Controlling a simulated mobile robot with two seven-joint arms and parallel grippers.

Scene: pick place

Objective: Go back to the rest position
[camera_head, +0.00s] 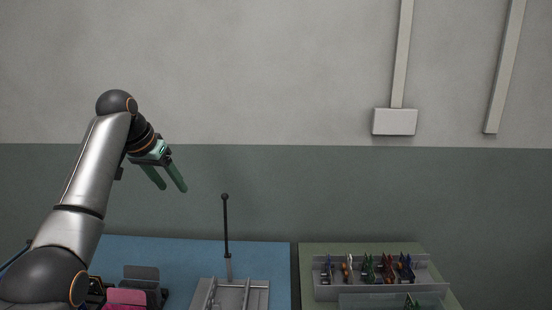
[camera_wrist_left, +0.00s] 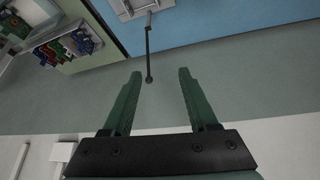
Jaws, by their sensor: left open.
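My left gripper (camera_head: 169,188) is raised in front of the wall, above the blue table, with its two green fingers apart and nothing between them. In the left wrist view the open gripper (camera_wrist_left: 160,72) shows its empty fingers, with the wall and floor-side background beyond. My left arm comes up from the lower left of the head view and bends at the top. My right gripper is in neither view.
A blue table (camera_head: 195,252) holds a grey fixture (camera_head: 240,292) with a tall black lever (camera_head: 225,225), right of and below my gripper. A pink item (camera_head: 126,298) lies lower left. The air around the gripper is clear.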

